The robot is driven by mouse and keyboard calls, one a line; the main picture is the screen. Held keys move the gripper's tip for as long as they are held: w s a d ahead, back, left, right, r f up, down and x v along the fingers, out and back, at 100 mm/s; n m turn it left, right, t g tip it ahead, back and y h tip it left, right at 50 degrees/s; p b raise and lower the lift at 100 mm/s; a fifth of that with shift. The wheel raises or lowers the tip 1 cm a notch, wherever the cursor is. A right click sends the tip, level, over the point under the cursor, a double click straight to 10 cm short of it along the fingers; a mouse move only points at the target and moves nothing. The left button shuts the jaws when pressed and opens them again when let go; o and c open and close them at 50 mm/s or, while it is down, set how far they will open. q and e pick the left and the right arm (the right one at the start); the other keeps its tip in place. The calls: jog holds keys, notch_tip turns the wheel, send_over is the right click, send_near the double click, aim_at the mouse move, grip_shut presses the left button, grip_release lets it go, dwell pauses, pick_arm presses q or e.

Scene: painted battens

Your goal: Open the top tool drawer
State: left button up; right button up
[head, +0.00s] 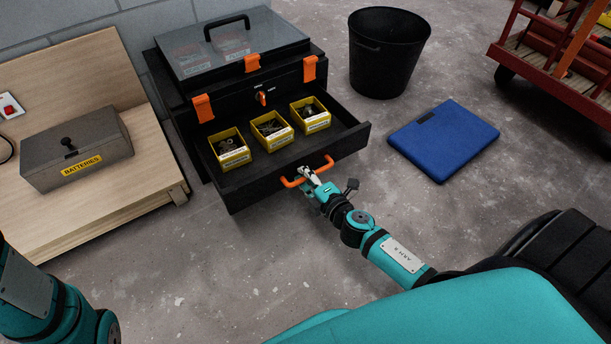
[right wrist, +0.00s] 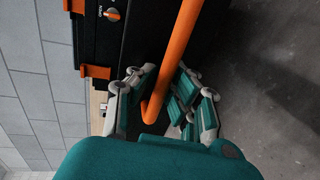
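The top tool drawer (head: 350,143) of the black tool chest (head: 184,117) stands pulled well out, with yellow bins of small parts in it. Its orange handle (head: 307,172) is on the front face. My right gripper (head: 309,176) is at this handle. In the right wrist view the orange handle (right wrist: 180,45) runs between the two fingers (right wrist: 165,75), which close in on it from both sides. The fingers hide part of the bar. Part of my left arm shows at the lower left of the head view, but its gripper is out of the picture.
A grey batteries box (head: 78,150) sits on a wooden bench (head: 110,208) at left. A black bucket (head: 386,62) and a blue case (head: 443,138) are on the floor to the right. A red cart (head: 555,70) stands at far right. The floor before the drawer is clear.

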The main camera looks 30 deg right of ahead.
jog(key=o, duration=0.4)
jog(key=shift+c, duration=0.2)
jog(key=shift+s, duration=0.35)
jog(key=v, duration=1.1)
jog(key=shift+s, duration=0.2)
jog(key=shift+r, duration=0.1)
